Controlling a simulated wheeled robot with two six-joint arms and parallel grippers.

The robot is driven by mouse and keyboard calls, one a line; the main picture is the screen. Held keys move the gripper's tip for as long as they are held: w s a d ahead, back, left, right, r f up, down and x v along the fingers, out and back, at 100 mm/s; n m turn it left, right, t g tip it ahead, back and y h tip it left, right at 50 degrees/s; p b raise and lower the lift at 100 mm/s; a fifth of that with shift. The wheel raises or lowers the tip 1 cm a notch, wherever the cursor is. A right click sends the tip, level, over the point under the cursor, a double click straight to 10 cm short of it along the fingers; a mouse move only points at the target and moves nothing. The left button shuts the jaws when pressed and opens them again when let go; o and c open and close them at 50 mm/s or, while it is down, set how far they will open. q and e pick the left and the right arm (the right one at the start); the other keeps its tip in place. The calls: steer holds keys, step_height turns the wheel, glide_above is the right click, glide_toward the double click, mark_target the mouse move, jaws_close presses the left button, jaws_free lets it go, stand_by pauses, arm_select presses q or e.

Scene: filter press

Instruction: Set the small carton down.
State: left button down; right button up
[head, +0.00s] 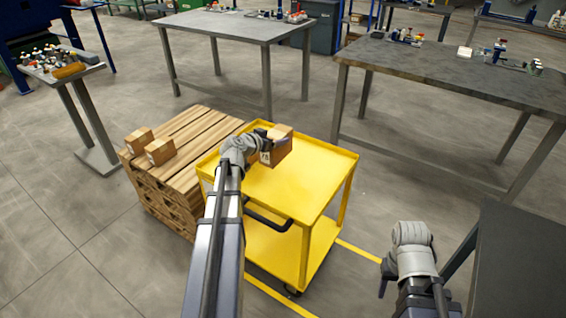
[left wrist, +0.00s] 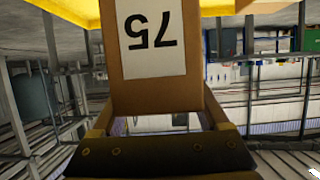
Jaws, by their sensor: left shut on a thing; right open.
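My left gripper (head: 262,138) is shut on a small brown carton (head: 279,148) over the yellow cart's top shelf (head: 300,185). The left wrist view shows the carton (left wrist: 155,92) close up, with a white label reading 75 upside down. In that view yellow shows at the upper edge, behind the carton's end. I cannot tell whether the carton touches the shelf. My right gripper (head: 386,276) is low at the right, away from the cart, open and empty.
Two more cartons, one (head: 139,140) behind the other (head: 160,152), sit on a wooden pallet stack (head: 200,125) left of the cart. Grey workbenches (head: 235,25) and (head: 450,68) stand behind, and a dark table (head: 525,260) at right.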

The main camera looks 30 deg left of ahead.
arm_select(q)
steer(key=shift+s+f+b, duration=0.1)
steer(key=shift+f+b, duration=0.2)
steer(key=shift+b, duration=0.05)
step_height(320, 180, down, 6)
steer(key=b, duration=0.5)
steer(key=shift+r+b, duration=0.15)
steer(key=shift+b, duration=0.15)
step_height(320, 180, down, 4)
steer(key=b, duration=0.4)
steer(key=shift+r, duration=0.2)
steer(key=shift+f, duration=0.15)
jaws_free()
